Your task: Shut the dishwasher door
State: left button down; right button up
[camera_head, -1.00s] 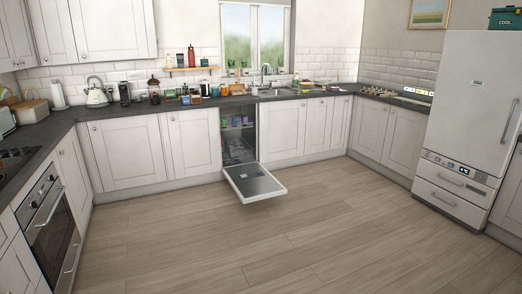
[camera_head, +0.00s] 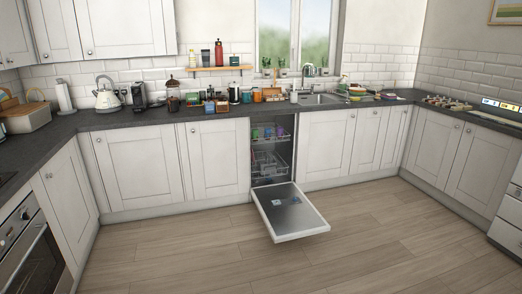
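The dishwasher (camera_head: 270,158) stands open in the row of base cabinets along the back wall. Its door (camera_head: 292,216) is folded down, reaching out low over the floor, with its inner side facing up. A small bluish item or fitting shows on the inner side of the door. Racks are visible inside, and the upper one holds several coloured cups (camera_head: 267,132). Neither of my grippers is in view.
The wooden floor (camera_head: 180,250) in front of the door is clear. An oven (camera_head: 28,245) is at the left and cabinets (camera_head: 462,160) run along the right. The slate worktop (camera_head: 140,118) holds a kettle, jars and other items. A sink (camera_head: 322,99) is under the window.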

aim_at(290, 220)
jog(key=i, duration=2)
